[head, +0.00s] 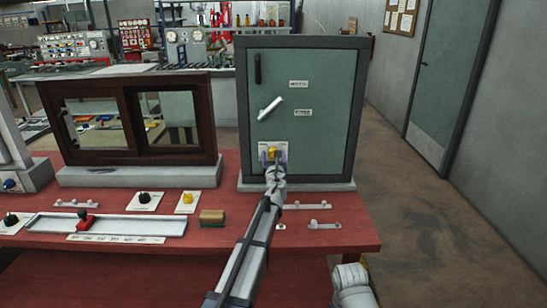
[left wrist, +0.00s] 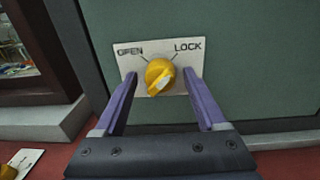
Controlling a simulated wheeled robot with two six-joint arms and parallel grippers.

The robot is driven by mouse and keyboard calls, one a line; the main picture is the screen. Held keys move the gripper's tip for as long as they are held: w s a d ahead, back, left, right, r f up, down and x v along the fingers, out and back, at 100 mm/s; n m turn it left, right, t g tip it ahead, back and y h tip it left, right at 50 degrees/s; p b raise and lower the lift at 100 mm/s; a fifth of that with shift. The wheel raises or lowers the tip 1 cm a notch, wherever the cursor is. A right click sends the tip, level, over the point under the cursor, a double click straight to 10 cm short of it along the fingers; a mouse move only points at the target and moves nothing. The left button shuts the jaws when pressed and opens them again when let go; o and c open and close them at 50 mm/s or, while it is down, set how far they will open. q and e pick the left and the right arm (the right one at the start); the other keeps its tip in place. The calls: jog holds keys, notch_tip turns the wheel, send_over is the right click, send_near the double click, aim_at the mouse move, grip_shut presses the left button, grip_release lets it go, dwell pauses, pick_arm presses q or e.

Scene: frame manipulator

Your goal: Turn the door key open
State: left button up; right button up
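The door key is a yellow knob (left wrist: 160,76) with a pale pointer mark, on a white plate (left wrist: 128,66) labelled OPEN at left and LOCK at right. In the left wrist view the pale mark points toward the upper right, on the LOCK side. The knob also shows in the head view (head: 272,151), low on the green door (head: 325,122). My left gripper (left wrist: 160,92) is open, with its purple fingers on either side of the knob and gaps between. In the head view (head: 273,156) it partly covers the plate. My right gripper is not visible; only a right arm link shows.
The green door has a white handle (head: 270,108) above the knob and a dark frame. A brown sliding-window cabinet (head: 58,125) stands to the left. The red table (head: 345,228) holds a slider panel (head: 140,226), a yellow switch (head: 187,198) and a wooden block (head: 212,217).

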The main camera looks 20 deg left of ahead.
pick_arm(q)
grip_shut()
dwell(0.3)
jog(key=shift+n, duration=0.3)
jog(key=shift+s+a+n+h+p, duration=0.1)
jog(key=shift+n+h+p, duration=0.1)
jog(key=shift+n, duration=4)
jog(key=shift+a+n+h+p, duration=0.1)
jog(key=shift+n+h+p, duration=0.1)
jog(key=shift+n, duration=4)
jog(key=shift+o, duration=0.6)
grip_release()
